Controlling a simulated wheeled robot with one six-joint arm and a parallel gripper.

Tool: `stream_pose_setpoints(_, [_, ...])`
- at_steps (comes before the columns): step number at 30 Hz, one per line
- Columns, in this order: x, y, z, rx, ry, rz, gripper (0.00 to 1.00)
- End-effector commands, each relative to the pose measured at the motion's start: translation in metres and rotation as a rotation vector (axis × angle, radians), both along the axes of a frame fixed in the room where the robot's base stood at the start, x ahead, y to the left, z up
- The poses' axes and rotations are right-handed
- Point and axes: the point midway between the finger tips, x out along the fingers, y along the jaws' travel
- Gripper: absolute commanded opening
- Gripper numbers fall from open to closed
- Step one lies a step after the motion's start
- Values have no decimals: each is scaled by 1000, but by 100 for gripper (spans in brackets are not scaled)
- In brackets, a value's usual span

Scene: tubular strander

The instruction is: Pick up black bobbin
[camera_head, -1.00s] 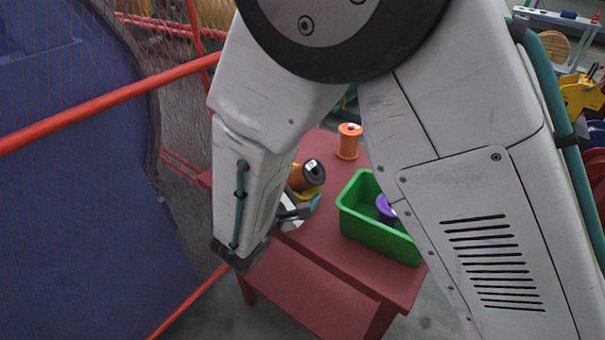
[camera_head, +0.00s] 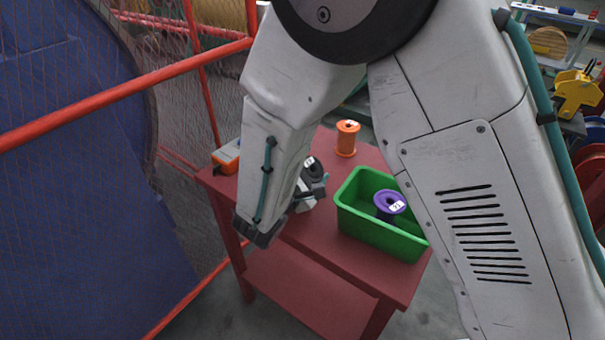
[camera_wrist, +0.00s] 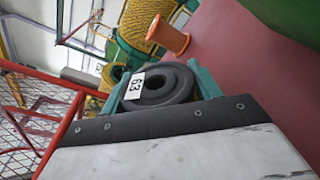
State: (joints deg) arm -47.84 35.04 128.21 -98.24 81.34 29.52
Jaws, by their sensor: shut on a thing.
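The black bobbin (camera_wrist: 160,85) has a round flange, a dark central hole and a white label reading 63. In the wrist view it sits between the two teal fingers of my gripper (camera_wrist: 163,76), which is shut on it. In the head view only part of the bobbin (camera_head: 312,165) shows, next to my gripper (camera_head: 315,187) over the red table (camera_head: 330,262). My arm hides the rest. I cannot tell whether the bobbin touches the tabletop.
A green bin (camera_head: 372,236) with a purple bobbin (camera_head: 389,203) inside stands right of my gripper. An orange bobbin (camera_head: 346,139) stands upright at the back. An orange device (camera_head: 228,157) lies at the table's left corner. Red rails and mesh (camera_head: 125,92) border the left.

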Motion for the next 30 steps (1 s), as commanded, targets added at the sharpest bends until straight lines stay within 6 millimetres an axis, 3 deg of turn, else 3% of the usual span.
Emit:
stream_pose_setpoints(11, [0, 1, 12, 2, -2, 0, 2])
stream_pose_setpoints(30, [0, 0, 96, 3, -3, 0, 2])
